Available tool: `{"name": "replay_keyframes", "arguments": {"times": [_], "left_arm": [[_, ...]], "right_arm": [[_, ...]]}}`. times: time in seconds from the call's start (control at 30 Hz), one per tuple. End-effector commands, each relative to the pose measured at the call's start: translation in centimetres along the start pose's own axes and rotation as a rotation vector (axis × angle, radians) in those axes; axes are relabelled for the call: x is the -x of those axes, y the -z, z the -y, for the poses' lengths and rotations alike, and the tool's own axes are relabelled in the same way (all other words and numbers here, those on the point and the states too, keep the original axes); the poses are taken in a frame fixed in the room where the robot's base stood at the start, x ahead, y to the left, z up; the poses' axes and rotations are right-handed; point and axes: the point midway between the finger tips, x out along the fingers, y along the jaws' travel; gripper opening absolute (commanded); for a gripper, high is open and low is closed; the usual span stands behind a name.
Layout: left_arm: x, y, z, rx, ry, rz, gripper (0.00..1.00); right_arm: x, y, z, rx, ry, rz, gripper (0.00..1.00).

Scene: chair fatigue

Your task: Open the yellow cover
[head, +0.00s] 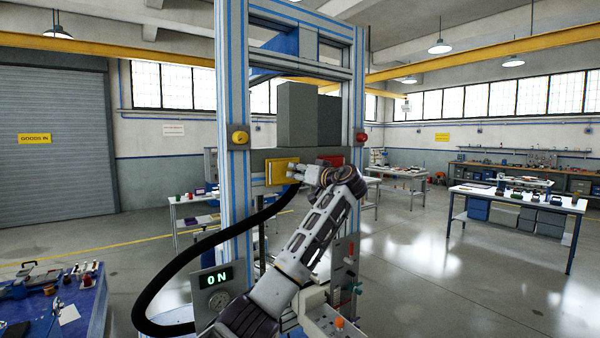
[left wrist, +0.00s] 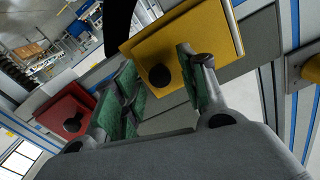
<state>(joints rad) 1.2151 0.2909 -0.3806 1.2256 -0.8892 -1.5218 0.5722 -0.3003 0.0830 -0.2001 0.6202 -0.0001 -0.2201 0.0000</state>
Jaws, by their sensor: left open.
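The yellow cover (head: 278,171) is a flat panel on the grey crossbar of the blue-and-silver frame, and it looks closed in the head view. In the left wrist view the yellow cover (left wrist: 205,35) carries a round black knob (left wrist: 159,76). My left gripper (head: 300,171) is at the right side of the cover, its fingers pointing toward it. In the left wrist view the left gripper (left wrist: 155,70) is open, with green pads on both sides of the knob in the picture. I cannot tell whether the pads touch it. My right gripper is not in view.
A red cover (head: 331,160) sits to the right on the crossbar; it has a black knob (left wrist: 72,124). A yellow button (head: 239,138) and a red button (head: 361,137) are on the uprights. A black hose (head: 165,272) curves at the left. A display (head: 217,278) reads ON.

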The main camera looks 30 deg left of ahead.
Motion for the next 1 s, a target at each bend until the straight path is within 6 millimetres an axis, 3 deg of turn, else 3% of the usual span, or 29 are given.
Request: {"name": "replay_keyframes", "arguments": {"times": [0.23,0.57,1.0], "left_arm": [[-0.03,-0.05,-0.01,0.0,0.0,0.0,0.42],[-0.01,-0.04,-0.02,0.0,0.0,0.0,0.01],[-0.08,-0.04,0.14,0.0,-0.002,-0.002,0.0]], "right_arm": [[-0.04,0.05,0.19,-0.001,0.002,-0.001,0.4],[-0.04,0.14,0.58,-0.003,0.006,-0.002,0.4],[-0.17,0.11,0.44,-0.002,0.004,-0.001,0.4]]}}
